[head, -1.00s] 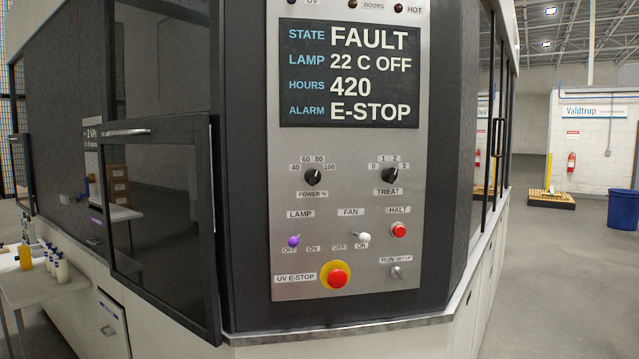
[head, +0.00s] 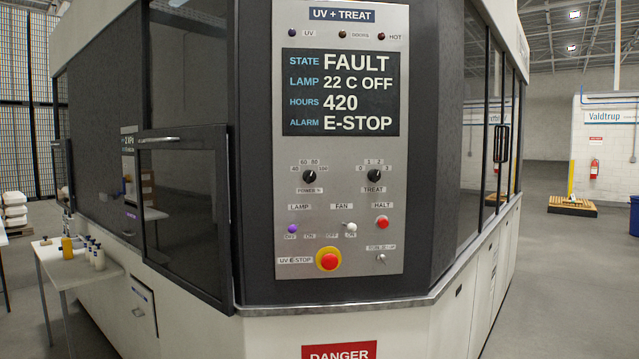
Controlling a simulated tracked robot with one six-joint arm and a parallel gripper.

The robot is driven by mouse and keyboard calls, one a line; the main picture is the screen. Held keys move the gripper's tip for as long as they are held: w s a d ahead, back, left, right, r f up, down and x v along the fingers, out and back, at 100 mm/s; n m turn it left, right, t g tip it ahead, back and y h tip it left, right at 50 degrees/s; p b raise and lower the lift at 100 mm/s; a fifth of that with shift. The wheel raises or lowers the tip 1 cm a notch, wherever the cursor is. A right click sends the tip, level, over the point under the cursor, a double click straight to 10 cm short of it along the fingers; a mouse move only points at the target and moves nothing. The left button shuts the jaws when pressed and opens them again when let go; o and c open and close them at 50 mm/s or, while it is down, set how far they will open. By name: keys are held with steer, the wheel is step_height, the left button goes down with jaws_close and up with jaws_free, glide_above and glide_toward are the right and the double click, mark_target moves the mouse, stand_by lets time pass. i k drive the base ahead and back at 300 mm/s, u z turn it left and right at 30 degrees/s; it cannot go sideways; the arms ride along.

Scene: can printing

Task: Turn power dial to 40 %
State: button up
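The power dial (head: 309,176) is a round black knob on the grey control panel (head: 345,225), left of the treat dial (head: 374,175). The display (head: 340,92) reads state FAULT, lamp 22 C OFF, hours 420, alarm E-STOP. My gripper is not in view.
A framed glass door (head: 183,215) juts out left.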

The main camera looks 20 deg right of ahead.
mark_target(309, 177)
steer(key=u, duration=0.2)
steer(key=i, duration=1.2)
steer(key=u, duration=0.1)
